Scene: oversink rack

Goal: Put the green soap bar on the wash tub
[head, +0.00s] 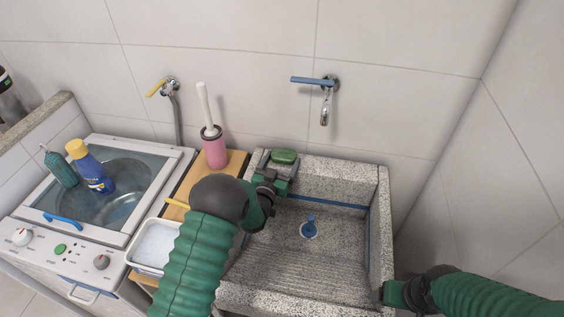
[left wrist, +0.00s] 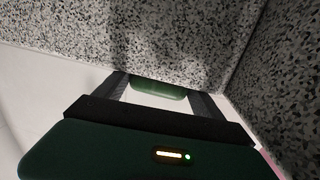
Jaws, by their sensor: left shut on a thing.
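The green soap bar (head: 284,156) is at the back left corner of the speckled stone wash tub (head: 345,178), over its rim. My left gripper (head: 281,166) is shut on the soap bar, which also shows between the two fingers in the left wrist view (left wrist: 158,89). The speckled stone (left wrist: 170,40) lies close beyond the soap there. I cannot tell whether the soap touches the rim. My right gripper (head: 388,292) is low at the tub's front right edge; its jaws are too unclear to read.
A pink brush holder (head: 215,150) stands on a wooden shelf left of the tub. A white tray (head: 150,270) sits in front of it. A washer (head: 75,240) with bottles on top is farther left. A blue-handled tap (head: 325,90) hangs above the tub. The basin holds a blue plug (head: 310,228).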

